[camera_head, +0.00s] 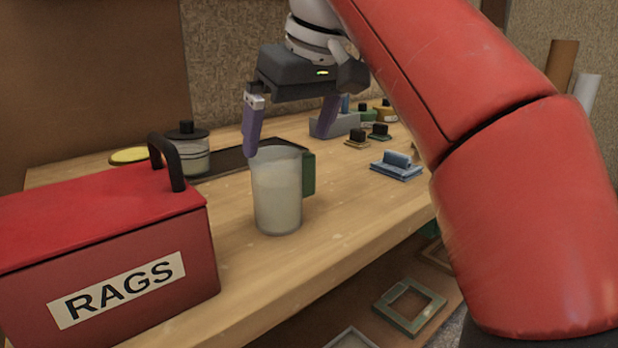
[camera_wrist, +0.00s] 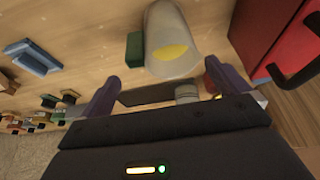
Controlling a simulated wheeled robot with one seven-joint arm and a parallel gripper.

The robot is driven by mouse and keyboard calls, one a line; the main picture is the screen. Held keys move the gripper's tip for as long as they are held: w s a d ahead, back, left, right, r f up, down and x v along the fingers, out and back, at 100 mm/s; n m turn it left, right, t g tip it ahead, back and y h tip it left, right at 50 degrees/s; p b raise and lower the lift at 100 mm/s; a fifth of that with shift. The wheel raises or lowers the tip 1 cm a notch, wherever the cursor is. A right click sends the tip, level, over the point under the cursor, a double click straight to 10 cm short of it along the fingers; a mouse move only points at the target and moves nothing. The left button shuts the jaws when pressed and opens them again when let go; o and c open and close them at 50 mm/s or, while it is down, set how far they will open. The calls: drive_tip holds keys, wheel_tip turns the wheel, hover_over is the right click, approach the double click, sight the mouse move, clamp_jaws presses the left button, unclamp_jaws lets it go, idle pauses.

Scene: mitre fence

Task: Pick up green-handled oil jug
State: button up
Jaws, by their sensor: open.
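The oil jug (camera_head: 277,205) is a translucent, pale grey cylinder with a green handle (camera_head: 308,173) on its right side. It stands upright on the workbench, right of the red rags box. My gripper (camera_head: 288,142), with two purple fingers, is open and empty above and around the back of the jug. Its left finger's tip shows close to the jug's rim; I cannot tell if they touch. In the wrist view the jug (camera_wrist: 178,35) and its green handle (camera_wrist: 134,50) lie beyond the fingertips, between the two fingers' lines. A yellowish content shows inside the jug.
The red box marked RAGS (camera_head: 120,245) with a black handle stands close on the left. A lidded jar (camera_head: 193,160) and a dark tray (camera_head: 238,158) are behind. A blue block (camera_head: 396,166) and several small items sit on the right. The bench front is clear.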

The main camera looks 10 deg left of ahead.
sight(283, 170)
drive_tip(key=b+x, duration=0.1)
drive_tip(key=x, duration=0.6)
drive_tip(key=shift+s+d+f, duration=0.1)
drive_tip(key=shift+s+f, duration=0.05)
drive_tip(key=shift+f, duration=0.1)
drive_tip(key=c, duration=0.9)
